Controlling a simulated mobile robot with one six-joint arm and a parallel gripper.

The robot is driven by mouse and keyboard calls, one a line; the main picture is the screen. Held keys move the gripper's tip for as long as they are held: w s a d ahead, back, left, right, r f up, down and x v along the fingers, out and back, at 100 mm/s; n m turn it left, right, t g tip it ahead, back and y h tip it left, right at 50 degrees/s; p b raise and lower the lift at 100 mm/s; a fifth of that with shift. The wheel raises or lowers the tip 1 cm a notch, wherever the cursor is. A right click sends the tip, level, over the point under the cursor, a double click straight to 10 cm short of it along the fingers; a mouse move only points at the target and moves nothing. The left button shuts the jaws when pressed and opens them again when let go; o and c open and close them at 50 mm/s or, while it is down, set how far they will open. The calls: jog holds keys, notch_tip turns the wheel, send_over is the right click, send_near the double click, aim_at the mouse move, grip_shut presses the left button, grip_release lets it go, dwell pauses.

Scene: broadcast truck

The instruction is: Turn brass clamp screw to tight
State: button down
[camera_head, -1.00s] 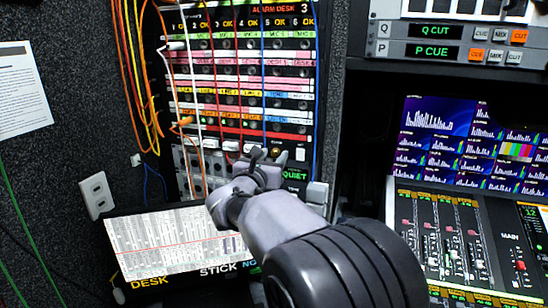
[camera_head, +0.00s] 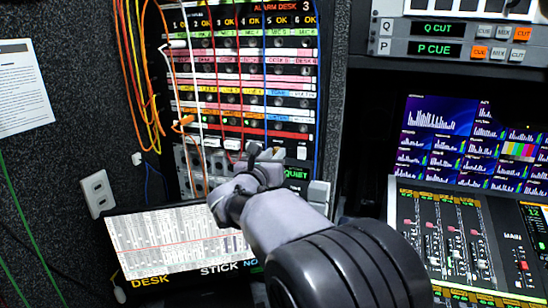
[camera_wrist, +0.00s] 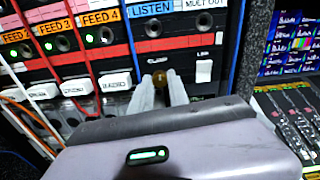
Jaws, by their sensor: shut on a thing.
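The brass clamp screw (camera_wrist: 160,77) is a small round brass head on the black panel in the wrist view. It sits between the tips of my two pale fingers, below the LISTEN label. My gripper (camera_wrist: 161,90) is shut on it, one finger on each side. In the head view my gripper (camera_head: 263,157) reaches the lower part of the patch rack, and its fingers hide the screw there. The screw's turn angle cannot be read.
The patch rack (camera_head: 243,125) has white, red and blue cables hanging in front of it. White FEED connectors (camera_wrist: 115,78) sit left of my fingers. A tilted screen (camera_head: 165,240) stands below left, and a mixing console (camera_head: 455,240) is at right.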

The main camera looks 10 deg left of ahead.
jog(key=n+p, duration=0.1)
jog(key=n, duration=1.3)
jog(key=shift+r+p, duration=0.1)
jog(key=shift+p, duration=0.3)
jog(key=n+p, duration=0.2)
jog(key=n, duration=0.3)
jog(key=n+p, duration=0.3)
jog(key=n, duration=0.1)
jog(key=n+p, duration=0.3)
jog(key=n, duration=0.2)
jog(key=n+p, duration=0.3)
jog(key=n, duration=0.2)
jog(key=n+p, duration=0.2)
jog(key=n, duration=0.2)
jog(key=shift+p, duration=0.4)
jog(key=shift+n, duration=0.5)
